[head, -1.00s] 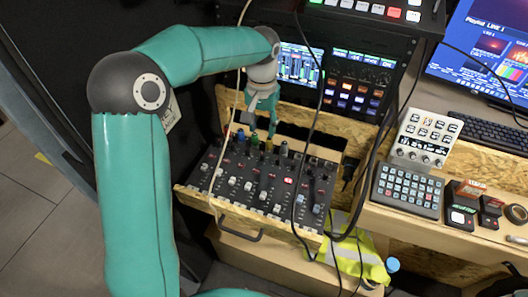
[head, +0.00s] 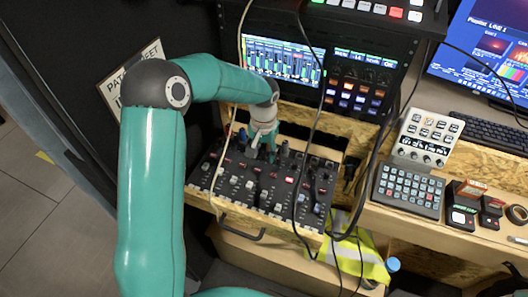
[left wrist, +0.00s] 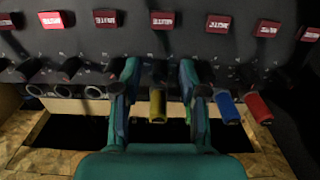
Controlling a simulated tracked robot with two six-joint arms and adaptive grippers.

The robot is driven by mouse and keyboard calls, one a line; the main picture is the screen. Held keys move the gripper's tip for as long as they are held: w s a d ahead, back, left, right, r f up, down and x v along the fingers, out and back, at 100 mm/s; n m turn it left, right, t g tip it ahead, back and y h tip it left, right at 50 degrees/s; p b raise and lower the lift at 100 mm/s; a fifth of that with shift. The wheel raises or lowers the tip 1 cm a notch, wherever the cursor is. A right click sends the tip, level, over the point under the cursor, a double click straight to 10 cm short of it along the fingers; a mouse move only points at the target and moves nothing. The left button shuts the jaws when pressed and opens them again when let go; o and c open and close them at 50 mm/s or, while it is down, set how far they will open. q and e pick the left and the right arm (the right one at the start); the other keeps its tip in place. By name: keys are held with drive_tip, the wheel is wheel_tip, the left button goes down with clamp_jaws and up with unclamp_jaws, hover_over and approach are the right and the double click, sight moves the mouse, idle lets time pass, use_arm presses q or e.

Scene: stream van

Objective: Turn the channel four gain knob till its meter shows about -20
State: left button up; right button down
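The mixer panel (head: 275,197) lies tilted in the wooden rack, with a row of knobs along its far edge. My left gripper (head: 264,152) is at that row. In the left wrist view its two fingers (left wrist: 160,100) stand apart, one on each side of a yellow knob (left wrist: 157,107); a gap shows on both sides of the knob. The fingers may hide neighbouring knobs. The meter screen (head: 284,62) shows several bars; its numbers are too small to read. My right gripper is not in view.
Cables (head: 299,190) hang across the mixer's front and right side. A button panel (head: 362,82) is beside the meter screen. A keypad (head: 408,188) and a white control unit (head: 424,139) stand on the right desk. A yellow vest (head: 357,262) hangs below.

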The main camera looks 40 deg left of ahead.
use_arm(q)
clamp_jaws()
drive_tip(key=m, duration=0.5)
drive_tip(key=shift+r, duration=0.1)
unclamp_jaws()
idle(0.4)
